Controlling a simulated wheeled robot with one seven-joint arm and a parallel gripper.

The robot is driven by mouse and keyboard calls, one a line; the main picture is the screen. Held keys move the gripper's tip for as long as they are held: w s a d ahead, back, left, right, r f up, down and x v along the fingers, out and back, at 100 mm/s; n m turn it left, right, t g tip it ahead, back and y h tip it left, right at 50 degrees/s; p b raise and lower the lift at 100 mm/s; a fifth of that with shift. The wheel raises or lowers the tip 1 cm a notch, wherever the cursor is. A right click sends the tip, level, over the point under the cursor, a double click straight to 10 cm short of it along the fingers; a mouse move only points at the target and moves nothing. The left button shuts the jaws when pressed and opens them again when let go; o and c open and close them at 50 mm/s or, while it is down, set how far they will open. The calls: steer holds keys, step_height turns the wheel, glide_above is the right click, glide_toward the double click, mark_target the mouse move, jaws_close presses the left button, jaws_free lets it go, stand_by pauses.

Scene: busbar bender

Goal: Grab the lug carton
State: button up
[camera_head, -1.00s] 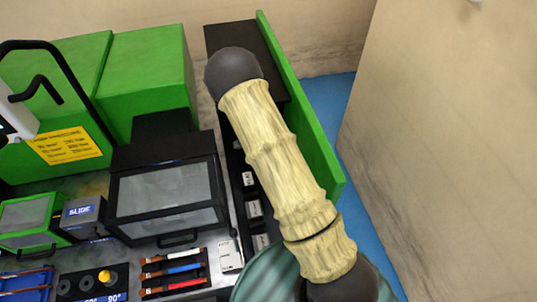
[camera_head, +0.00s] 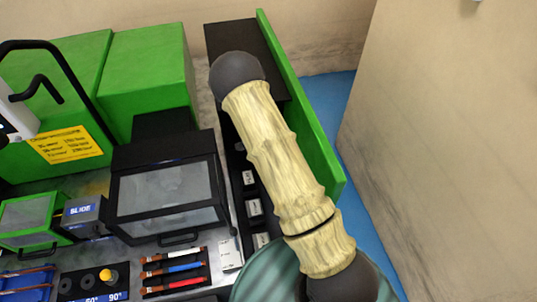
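Several small pale labelled items sit in a column of dark compartments along the black shelf unit (camera_head: 222,38). One is an upper labelled item (camera_head: 249,178), one a middle labelled item (camera_head: 254,207), and one a lower labelled item (camera_head: 261,240). Their print is too small to read, so I cannot tell which is the lug carton. My arm (camera_head: 275,160), with beige links and dark round joints, crosses over the shelf and hides part of it. My gripper is not visible.
A green panel (camera_head: 305,110) bounds the shelf's right side, with a beige wall beyond. A black windowed box (camera_head: 165,195) stands to the left. A tray of coloured-handled tools (camera_head: 175,273) and a white card (camera_head: 230,254) lie in front. Green machine housings (camera_head: 150,75) stand behind.

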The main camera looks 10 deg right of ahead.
steer(key=shift+f, duration=0.15)
steer(key=c, duration=1.5)
steer(key=shift+r, duration=0.25)
steer(key=shift+s+a+r+b, duration=0.1)
steer(key=shift+s+r+b, duration=0.15)
steer(key=shift+s+b, duration=0.15)
step_height(320, 180, up, 7)
steer(key=shift+w+f+b, duration=0.1)
steer(key=shift+b, duration=0.5)
steer(key=s+a+b, duration=0.1)
steer(key=s, duration=0.5)
steer(key=s+a+b, duration=0.1)
steer(key=s, duration=0.5)
steer(key=s+a+b, duration=0.1)
steer(key=s, duration=0.6)
steer(key=shift+a+f, duration=0.15)
steer(key=shift+a, duration=0.2)
